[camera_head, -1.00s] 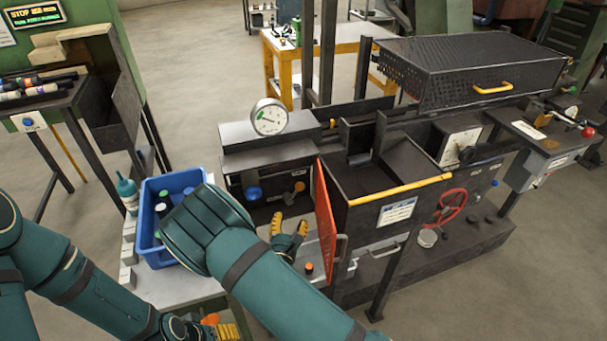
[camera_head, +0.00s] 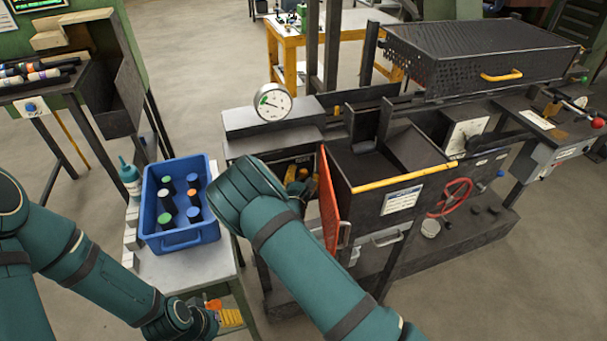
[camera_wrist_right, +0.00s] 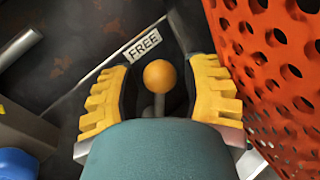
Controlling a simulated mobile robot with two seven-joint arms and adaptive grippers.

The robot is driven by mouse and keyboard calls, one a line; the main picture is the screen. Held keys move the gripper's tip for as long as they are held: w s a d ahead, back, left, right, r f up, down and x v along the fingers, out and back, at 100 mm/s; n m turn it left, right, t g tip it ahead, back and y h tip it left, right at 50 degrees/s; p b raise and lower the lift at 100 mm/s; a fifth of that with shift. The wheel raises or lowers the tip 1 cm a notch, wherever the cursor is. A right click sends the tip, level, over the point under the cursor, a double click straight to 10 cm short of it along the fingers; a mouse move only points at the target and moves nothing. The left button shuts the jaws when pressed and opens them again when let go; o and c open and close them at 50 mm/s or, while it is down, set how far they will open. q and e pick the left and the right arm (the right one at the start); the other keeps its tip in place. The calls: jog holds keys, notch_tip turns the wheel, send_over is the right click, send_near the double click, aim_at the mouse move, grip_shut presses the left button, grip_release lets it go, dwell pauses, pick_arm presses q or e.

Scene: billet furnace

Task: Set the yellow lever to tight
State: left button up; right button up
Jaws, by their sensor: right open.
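The yellow lever (camera_wrist_right: 160,76), a round orange-yellow knob on a short grey stem, shows in the right wrist view. A white label reading FREE (camera_wrist_right: 142,44) is beside the knob, up and left of it. My right gripper (camera_wrist_right: 160,98) is open, its yellow ribbed fingers on either side of the knob with gaps. In the head view my right gripper (camera_head: 297,184) is at the dark bay under the gauge, partly behind my forearm, and I cannot pick out the knob there. My left gripper (camera_head: 224,312) shows low, mostly hidden; its opening is unclear.
An orange perforated panel (camera_head: 329,200) stands close to the right of my right gripper; it also fills the right of the wrist view (camera_wrist_right: 275,65). A round gauge (camera_head: 272,102) sits above the bay. A blue bin (camera_head: 180,240) with several capped bottles stands on the left bench.

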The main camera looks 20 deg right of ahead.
jog(key=shift+w+d, duration=0.25)
jog(key=shift+w, duration=0.2)
grip_shut()
jog(key=shift+a, duration=0.1)
jog(key=n, duration=0.1)
jog(key=a+n+t, duration=0.1)
jog(key=a+n+t+b, duration=0.1)
jog(key=n, duration=0.1)
jog(key=shift+s+a+r+h, duration=0.1)
jog(key=shift+a+r+h, duration=0.1)
jog(key=shift+r+h, duration=0.1)
jog(key=a+n, duration=0.1)
jog(key=n+t, duration=0.1)
jog(key=n, duration=0.1)
jog(key=shift+a+t, duration=0.3)
jog(key=shift+a, duration=0.05)
jog(key=shift+a+f+n+t+y+b, duration=0.15)
jog(key=shift+a+n+t+y, duration=0.35)
jog(key=shift+n, duration=0.65)
jog(key=shift+a+f+n+t+y+b, duration=0.1)
jog(key=shift+a+n+t+y+b, duration=0.3)
jog(key=shift+n, duration=0.8)
jog(key=shift+a+f+n+t+y+b, duration=0.1)
jog(key=shift+a+n+t+y, duration=0.5)
jog(key=shift+n, duration=0.55)
jog(key=shift+y, duration=0.3)
